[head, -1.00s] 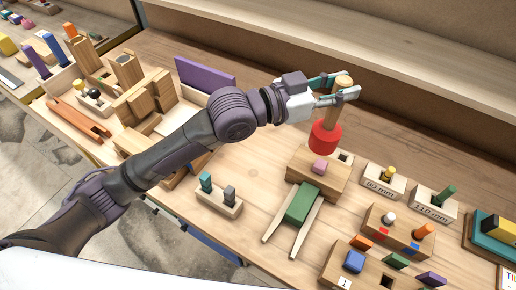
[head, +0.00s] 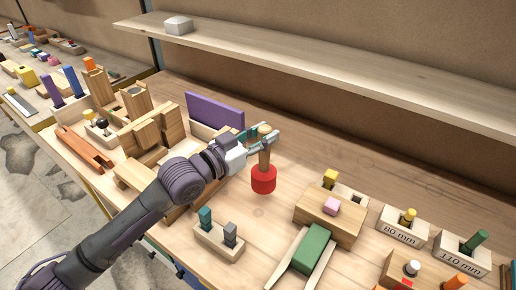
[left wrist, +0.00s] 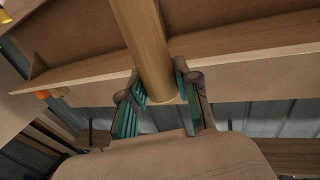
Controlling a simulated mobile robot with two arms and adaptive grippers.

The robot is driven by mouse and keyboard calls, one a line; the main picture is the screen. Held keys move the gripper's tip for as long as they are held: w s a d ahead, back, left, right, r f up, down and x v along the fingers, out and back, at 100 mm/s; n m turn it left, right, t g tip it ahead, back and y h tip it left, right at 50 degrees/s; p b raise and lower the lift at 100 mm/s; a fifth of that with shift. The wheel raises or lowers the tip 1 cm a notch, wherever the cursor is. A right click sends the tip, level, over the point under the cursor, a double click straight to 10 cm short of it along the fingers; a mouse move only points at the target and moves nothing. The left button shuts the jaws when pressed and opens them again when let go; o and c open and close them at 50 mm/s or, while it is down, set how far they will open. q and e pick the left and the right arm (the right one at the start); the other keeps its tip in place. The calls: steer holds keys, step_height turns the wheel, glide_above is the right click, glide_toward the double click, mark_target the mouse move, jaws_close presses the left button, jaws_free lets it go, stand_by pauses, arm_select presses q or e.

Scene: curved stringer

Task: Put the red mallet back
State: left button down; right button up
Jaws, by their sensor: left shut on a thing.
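The red mallet (head: 264,180) has a red cylindrical head and a wooden handle. It hangs head down, with the handle near upright, over the workbench. My left gripper (head: 262,138) is shut on the upper part of the handle. In the left wrist view the wooden handle (left wrist: 148,50) stands between the two fingers of my left gripper (left wrist: 163,100). The mallet's head is out of sight there. Whether the head touches the bench top I cannot tell. My right gripper is not in view.
A wooden block with a pink piece (head: 331,206) and a green-topped stand (head: 313,247) lie to the right. A purple panel (head: 215,110) stands behind the arm. A small peg block (head: 219,240) is in front. Blocks labelled 80 mm (head: 402,228) and 110 mm (head: 461,256) stand at the right. A shelf (head: 330,76) runs above.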

mark_target(264, 160)
arm_select(q)
steer(key=shift+w+a+f, duration=0.4)
steer(key=shift+a, duration=0.15)
step_height(264, 160, down, 3)
steer(key=shift+f+p, duration=0.1)
steer(key=shift+p, duration=0.25)
steer(key=shift+f, duration=0.3)
steer(key=shift+f, duration=0.15)
steer(key=c, duration=0.8)
jaws_free()
